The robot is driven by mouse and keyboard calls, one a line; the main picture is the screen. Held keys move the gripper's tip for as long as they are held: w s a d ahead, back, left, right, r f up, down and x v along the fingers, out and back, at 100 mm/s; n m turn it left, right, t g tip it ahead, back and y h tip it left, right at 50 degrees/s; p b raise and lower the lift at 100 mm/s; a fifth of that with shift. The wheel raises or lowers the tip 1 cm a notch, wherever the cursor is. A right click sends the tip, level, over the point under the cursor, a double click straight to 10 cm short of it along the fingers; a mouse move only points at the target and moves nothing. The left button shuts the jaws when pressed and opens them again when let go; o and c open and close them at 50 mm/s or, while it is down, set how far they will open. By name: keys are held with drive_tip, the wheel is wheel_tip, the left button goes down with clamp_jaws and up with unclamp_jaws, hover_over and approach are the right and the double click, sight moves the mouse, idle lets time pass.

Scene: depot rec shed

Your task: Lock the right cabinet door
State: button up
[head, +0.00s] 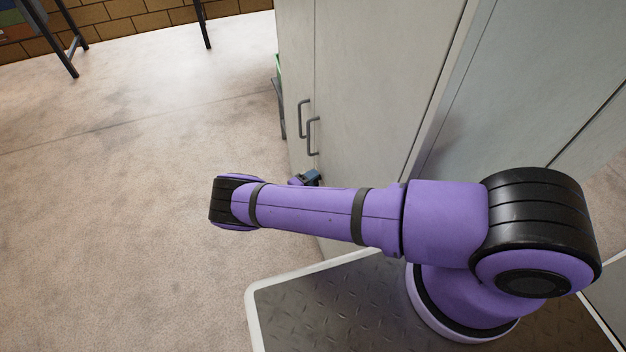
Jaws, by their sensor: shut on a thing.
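The tall light grey cabinet stands at the upper middle of the head view. Its left door (295,55) and right door (375,85) look shut, with a thin seam between them. The right door has a dark bar handle (312,137). My gripper (311,177) is small and mostly hidden behind my purple arm. Its dark end is close against the right door, below the handle. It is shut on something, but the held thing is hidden. No lock or key can be made out.
The left door's handle (302,117) is just left of the right one. A green item (278,66) and a dark stand show beyond the cabinet. Open concrete floor (120,200) lies to the left. Table legs (72,50) stand by the brick wall.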

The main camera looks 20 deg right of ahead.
drive_tip(key=shift+m, duration=0.5)
drive_tip(key=o, duration=1.3)
drive_tip(key=v, duration=1.1)
drive_tip(key=shift+f, duration=0.25)
drive_tip(key=shift+s, duration=0.1)
